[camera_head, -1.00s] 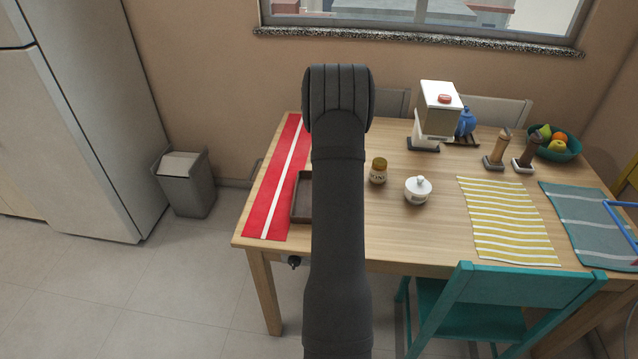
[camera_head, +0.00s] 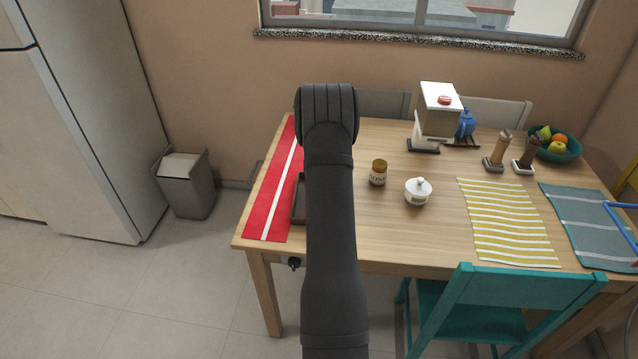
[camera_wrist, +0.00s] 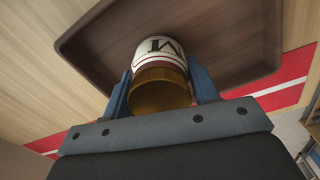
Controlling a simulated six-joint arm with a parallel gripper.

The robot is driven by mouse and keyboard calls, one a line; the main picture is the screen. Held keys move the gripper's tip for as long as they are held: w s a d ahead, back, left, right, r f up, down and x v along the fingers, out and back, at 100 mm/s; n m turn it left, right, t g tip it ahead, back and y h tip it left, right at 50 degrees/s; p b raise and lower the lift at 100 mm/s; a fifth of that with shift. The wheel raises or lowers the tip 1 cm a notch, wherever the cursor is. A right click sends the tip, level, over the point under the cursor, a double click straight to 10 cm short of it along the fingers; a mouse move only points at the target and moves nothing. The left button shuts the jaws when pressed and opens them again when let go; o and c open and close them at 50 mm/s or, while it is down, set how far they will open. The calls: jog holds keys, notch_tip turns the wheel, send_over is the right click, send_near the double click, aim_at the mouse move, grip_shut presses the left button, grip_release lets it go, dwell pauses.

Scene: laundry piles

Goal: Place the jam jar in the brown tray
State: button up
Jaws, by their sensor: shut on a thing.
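My gripper (camera_wrist: 162,84) is shut on the jam jar (camera_wrist: 160,58), with one blue finger on each side of it in the wrist view. The jar has a gold-brown lid facing the camera and a white label with dark lettering. The brown tray (camera_wrist: 235,35) lies beyond the jar, which shows against the tray's floor. I cannot tell whether the jar touches it. In the head view my arm hides the gripper, the held jar and most of the tray, leaving only the tray's left edge (camera_head: 299,203) visible.
A red runner with a white stripe (camera_head: 268,195) lies at the table's left end. Right of my arm stand another gold-lidded jar (camera_head: 378,173) and a white lidded sugar bowl (camera_head: 417,193). A yellow striped mat (camera_head: 508,222) lies farther right.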

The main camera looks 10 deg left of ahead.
jog(key=o, duration=1.2)
jog(key=shift+o, duration=0.2)
notch_tip(320, 180, up, 12)
jog(key=shift+r, duration=0.15)
notch_tip(320, 180, down, 12)
jog(key=shift+f, duration=0.1)
jog(key=shift+w+r, duration=0.1)
jog(key=shift+r, duration=1.75)
